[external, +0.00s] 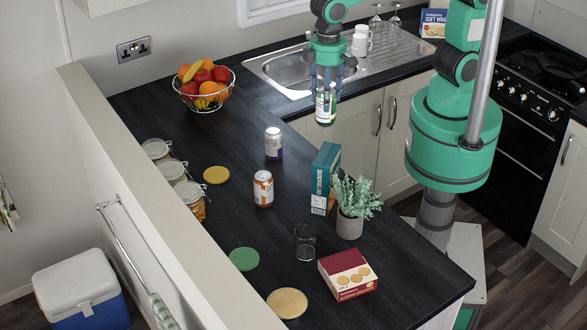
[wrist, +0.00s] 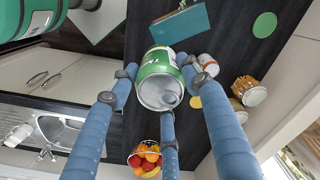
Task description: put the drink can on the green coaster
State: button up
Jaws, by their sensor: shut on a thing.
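My gripper (external: 327,84) is shut on a green and white drink can (external: 326,108) and holds it upright in the air near the sink-side edge of the counter. In the wrist view the same can (wrist: 155,68) sits between my blue fingers, its metal end towards the camera. The green coaster (external: 243,259) lies flat and bare on the dark counter, near the front left, well away from my gripper. It also shows in the wrist view (wrist: 264,26).
Between can and coaster stand an orange can (external: 263,190), a purple can (external: 273,144), a teal box (external: 323,180) and a potted plant (external: 350,226). A glass (external: 305,243), yellow coaster (external: 216,174), cork-coloured coaster (external: 287,303), red box (external: 347,276), jars (external: 173,171) and fruit bowl (external: 206,104) are also there.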

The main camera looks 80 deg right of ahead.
jog(key=w+a+f+p, duration=0.1)
jog(key=w+a, duration=0.1)
jog(key=a, duration=0.8)
jog(key=w+a+f+p, duration=0.1)
jog(key=w+a, duration=0.2)
jog(key=a, duration=0.7)
notch_tip(320, 180, down, 18)
jog(key=shift+a+n, duration=0.25)
jog(key=shift+n, duration=0.15)
jog(key=shift+f, duration=0.1)
jog(key=w+a+f+p, duration=0.1)
jog(key=w+a, duration=0.9)
jog(key=a, duration=0.1)
jog(key=shift+w+a+f, duration=0.2)
jog(key=shift+w+a, duration=0.1)
jog(key=shift+a, duration=0.1)
jog(key=shift+f+p, duration=0.35)
jog(key=shift+f, duration=1.45)
jog(key=shift+f, duration=0.1)
